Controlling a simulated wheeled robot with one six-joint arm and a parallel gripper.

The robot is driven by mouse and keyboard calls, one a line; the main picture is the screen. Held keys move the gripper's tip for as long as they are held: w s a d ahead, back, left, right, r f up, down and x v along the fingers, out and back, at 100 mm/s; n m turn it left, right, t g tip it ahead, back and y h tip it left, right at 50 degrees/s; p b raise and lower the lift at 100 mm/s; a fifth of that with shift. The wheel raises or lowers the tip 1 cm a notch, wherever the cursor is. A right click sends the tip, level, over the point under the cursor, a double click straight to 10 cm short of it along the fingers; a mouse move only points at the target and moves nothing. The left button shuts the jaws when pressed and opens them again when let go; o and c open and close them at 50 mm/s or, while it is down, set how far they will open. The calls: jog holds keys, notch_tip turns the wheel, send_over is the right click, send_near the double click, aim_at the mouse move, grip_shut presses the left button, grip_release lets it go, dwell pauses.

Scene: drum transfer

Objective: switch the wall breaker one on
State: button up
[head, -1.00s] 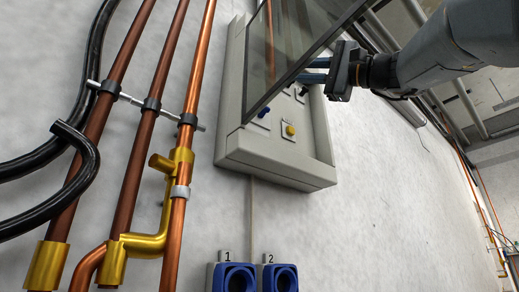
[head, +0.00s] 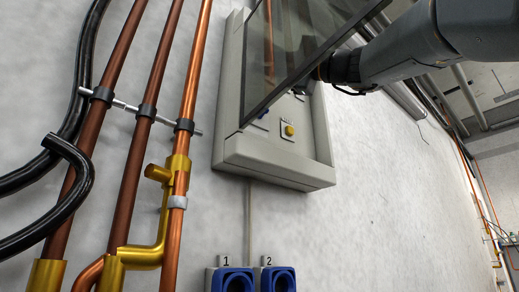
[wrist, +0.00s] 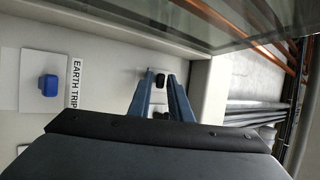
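The grey wall box (head: 262,165) has its glass door (head: 290,50) swung open. In the wrist view, a small black switch (wrist: 158,78) on a pale plate shows between and beyond the tips of my two blue fingers. My gripper (wrist: 157,84) is open and points at that switch; I cannot tell whether it touches it. A blue knob (wrist: 48,85) sits to the left, beside a label reading EARTH TRIP (wrist: 77,83). A yellow button (head: 289,130) shows low on the panel in the head view. There, the door hides my fingers. No breaker number is readable.
The dark-edged door stands out from the box, close to my wrist. Copper pipes (head: 187,110) and black hoses (head: 65,170) run up the wall at left. Blue sockets marked 1 (head: 233,280) and 2 (head: 279,280) sit below.

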grip_shut()
jog(key=shift+r+p, duration=0.1)
jog(key=shift+p, duration=0.25)
notch_tip(320, 180, up, 3)
jog(key=m+g+h+p, duration=0.1)
jog(key=m+h+p, duration=0.1)
jog(key=p, duration=0.4)
jog(key=m+g+h+p, duration=0.1)
jog(key=g+h+p, duration=0.1)
jog(key=h+p, duration=0.2)
jog(key=shift+s+d+m+g+h+p, duration=0.15)
jog(key=shift+m+g+h+p, duration=0.2)
jog(key=shift+p, duration=1.4)
jog(key=shift+r+m+g+h, duration=0.25)
jog(key=shift+g+h, duration=0.1)
jog(key=shift+h, duration=0.1)
